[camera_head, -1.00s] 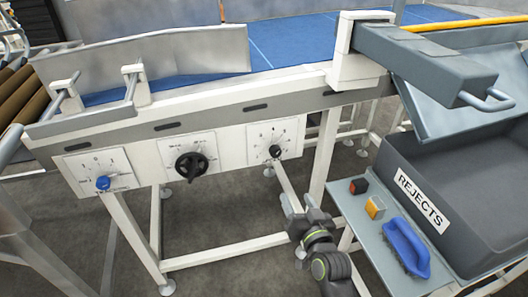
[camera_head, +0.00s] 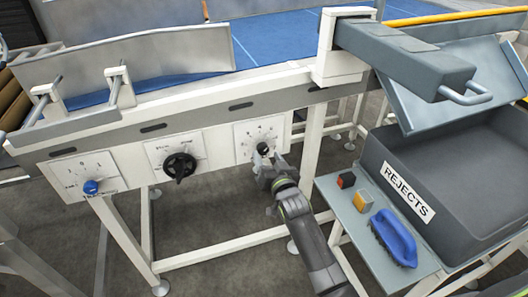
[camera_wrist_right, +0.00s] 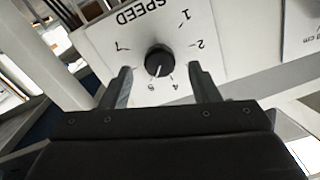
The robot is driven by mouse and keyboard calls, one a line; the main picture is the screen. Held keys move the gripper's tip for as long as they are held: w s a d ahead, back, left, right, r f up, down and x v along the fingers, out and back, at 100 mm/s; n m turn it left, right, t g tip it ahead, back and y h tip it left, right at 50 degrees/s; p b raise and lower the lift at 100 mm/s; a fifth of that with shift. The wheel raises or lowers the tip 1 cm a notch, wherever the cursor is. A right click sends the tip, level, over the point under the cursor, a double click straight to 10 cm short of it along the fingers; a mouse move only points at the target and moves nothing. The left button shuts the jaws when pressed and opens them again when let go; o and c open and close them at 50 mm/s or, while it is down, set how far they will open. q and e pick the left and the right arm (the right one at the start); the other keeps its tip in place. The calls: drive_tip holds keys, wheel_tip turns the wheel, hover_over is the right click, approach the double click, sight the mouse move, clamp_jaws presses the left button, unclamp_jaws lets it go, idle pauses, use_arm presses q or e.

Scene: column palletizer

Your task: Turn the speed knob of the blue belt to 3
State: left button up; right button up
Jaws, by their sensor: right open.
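The small black speed knob (camera_head: 263,149) sits on a white dial plate (camera_head: 243,139), rightmost of the panels on the blue belt (camera_head: 275,42). In the right wrist view the plate reads SPEED upside down, and the knob (camera_wrist_right: 158,60) has a white mark pointing down, near the 4 and the numeral left of it. The 3 does not show. My right gripper (camera_head: 264,168) is at the knob. Its open fingers (camera_wrist_right: 160,74) stand to either side of the knob's near edge, with gaps; I cannot tell how deep they reach. My left gripper is out of view.
A larger black rotary knob (camera_head: 180,165) and a blue knob (camera_head: 91,187) sit on panels to the left.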

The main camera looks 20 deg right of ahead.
sight(264, 151)
drive_tip(key=shift+w+b, duration=0.45)
drive_tip(key=shift+w, duration=1.5)
drive_tip(key=c, duration=1)
